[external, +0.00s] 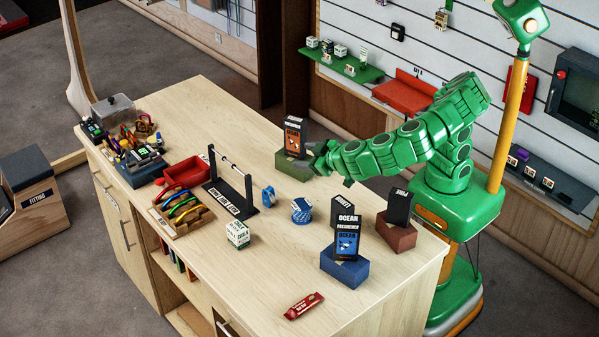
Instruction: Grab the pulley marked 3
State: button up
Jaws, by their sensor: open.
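I cannot read a 3 on anything, so I cannot tell which thing is the pulley marked 3. A small blue wheel-like thing (268,197) stands on the wooden counter (225,290), just right of a black rack. A blue-and-white round thing (301,211) sits to its right. Several small coloured pieces of gear (142,157) are crowded at the counter's far left end, too small to tell apart. My gripper (317,158) is open at the counter's back edge, beside a green block. It is apart from both blue things, and nothing shows in it.
A black-and-orange box (294,137) stands on the green block (294,166) beside my gripper. A black rack (232,182), red tray (187,172) and white cube (237,234) stand left. Boxes stand on blue (345,267) and red-brown (396,232) blocks. A red packet (304,306) lies in front.

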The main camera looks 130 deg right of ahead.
jog(key=w+d+m, duration=0.1)
jog(key=d+m, duration=0.4)
jog(key=d, duration=0.2)
send_near(271, 189)
jog(key=shift+d+f+g, duration=0.3)
jog(key=shift+d+f, duration=0.2)
jog(key=shift+f, duration=0.25)
jog(key=shift+d+f, duration=0.1)
jog(key=shift+f, duration=0.1)
jog(key=shift+x, duration=1.05)
jog(key=d, duration=0.4)
jog(key=shift+w+d+f, duration=0.2)
jog(key=shift+w+d, duration=0.1)
jog(key=shift+w, duration=0.05)
jog(key=shift+w+d+f, duration=0.1)
jog(key=shift+d+f, duration=0.15)
jog(key=shift+d, duration=0.2)
jog(key=shift+c, duration=0.3)
grip_shut()
